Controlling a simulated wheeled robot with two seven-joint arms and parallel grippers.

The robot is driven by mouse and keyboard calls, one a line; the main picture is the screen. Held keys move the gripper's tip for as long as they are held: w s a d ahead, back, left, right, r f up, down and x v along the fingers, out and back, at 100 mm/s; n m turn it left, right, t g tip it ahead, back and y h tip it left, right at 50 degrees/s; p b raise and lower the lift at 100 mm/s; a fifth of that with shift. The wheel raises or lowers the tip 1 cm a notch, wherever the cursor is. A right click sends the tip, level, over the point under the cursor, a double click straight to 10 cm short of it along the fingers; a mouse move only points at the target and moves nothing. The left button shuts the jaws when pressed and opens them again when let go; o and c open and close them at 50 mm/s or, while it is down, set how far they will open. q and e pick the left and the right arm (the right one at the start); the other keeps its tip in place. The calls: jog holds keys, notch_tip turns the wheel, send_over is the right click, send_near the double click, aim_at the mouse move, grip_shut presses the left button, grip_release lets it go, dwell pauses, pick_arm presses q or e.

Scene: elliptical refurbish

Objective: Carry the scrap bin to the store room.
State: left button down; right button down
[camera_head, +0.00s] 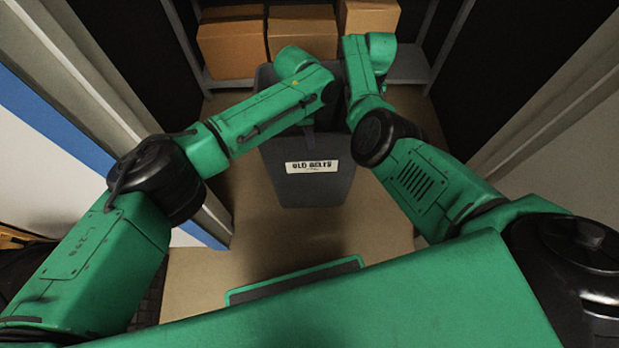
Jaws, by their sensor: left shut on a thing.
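A dark grey bin (307,185) with a white label reading "OLD BELTS" stands upright in front of me, between my two arms. My left arm reaches in from the left, and my left gripper (309,132) is at the bin, shut on it; its fingers are mostly hidden by the wrist. My right arm bends over the right side of the bin. Its gripper is hidden behind my arm links. The inside of the bin is mostly covered by my arms.
Cardboard boxes (231,48) sit on a grey metal shelf (408,66) beyond the bin. Pale door-frame posts (545,120) stand close on both sides. Brown floor (290,235) is clear between the bin and my base.

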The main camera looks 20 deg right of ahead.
pick_arm(q)
jog(key=c, duration=1.3)
grip_release()
jog(key=shift+f, duration=0.25)
pick_arm(e)
jog(key=c, duration=1.3)
grip_release()
jog(key=shift+f, duration=0.2)
pick_arm(q)
jog(key=o, duration=0.3)
jog(key=shift+s+r, duration=0.1)
jog(key=shift+r, duration=0.05)
pick_arm(e)
jog(key=shift+o, duration=1.4)
jog(key=shift+r, duration=0.2)
pick_arm(q)
jog(key=shift+r, duration=0.35)
notch_tip(320, 180, up, 11)
jog(key=a, duration=0.1)
jog(key=shift+a, duration=0.2)
pick_arm(e)
notch_tip(320, 180, up, 12)
jog(key=shift+d, duration=0.2)
